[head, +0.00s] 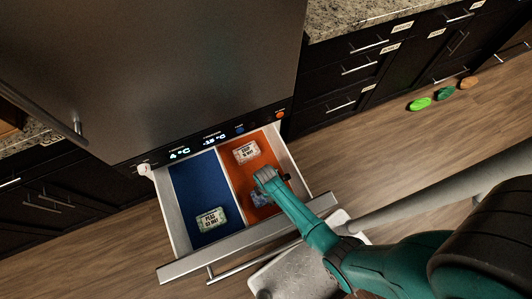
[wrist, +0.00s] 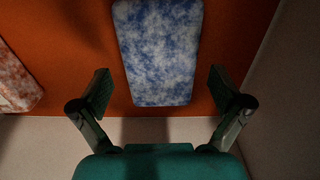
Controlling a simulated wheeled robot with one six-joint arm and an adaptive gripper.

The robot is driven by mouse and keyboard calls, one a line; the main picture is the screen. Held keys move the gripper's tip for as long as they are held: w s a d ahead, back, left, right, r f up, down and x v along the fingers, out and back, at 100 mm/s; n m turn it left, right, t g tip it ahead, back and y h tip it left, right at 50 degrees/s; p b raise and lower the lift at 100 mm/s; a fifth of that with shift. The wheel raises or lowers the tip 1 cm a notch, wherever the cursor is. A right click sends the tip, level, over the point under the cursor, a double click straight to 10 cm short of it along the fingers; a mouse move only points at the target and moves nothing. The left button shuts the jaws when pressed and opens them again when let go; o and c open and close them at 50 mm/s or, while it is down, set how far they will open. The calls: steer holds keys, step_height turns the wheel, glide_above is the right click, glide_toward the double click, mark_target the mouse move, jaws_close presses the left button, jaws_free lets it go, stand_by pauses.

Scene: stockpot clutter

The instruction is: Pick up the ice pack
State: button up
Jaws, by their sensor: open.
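The ice pack (wrist: 157,52), a flat blue-and-white mottled pack, lies on the orange floor of the drawer's right compartment, top centre in the wrist view. In the head view a bluish bit of it (head: 258,198) shows beside my gripper, which hides the rest. My gripper (wrist: 160,92) is open and empty, with one finger on each side of the pack's near end in the picture. I cannot tell its height above the pack. In the head view my gripper (head: 267,176) is over the right compartment.
A red-and-white mottled pack (wrist: 14,80) lies at left in the wrist view. A labelled pack (head: 246,152) lies farther back in the orange compartment, another (head: 211,220) in the blue one. A white divider (head: 227,185) and drawer walls bound the space. The drawer front (head: 215,261) stands out.

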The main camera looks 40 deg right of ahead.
steer(key=shift+f, duration=0.6)
steer(key=shift+c, duration=0.3)
steer(key=c, duration=1.2)
steer(key=shift+r, duration=0.15)
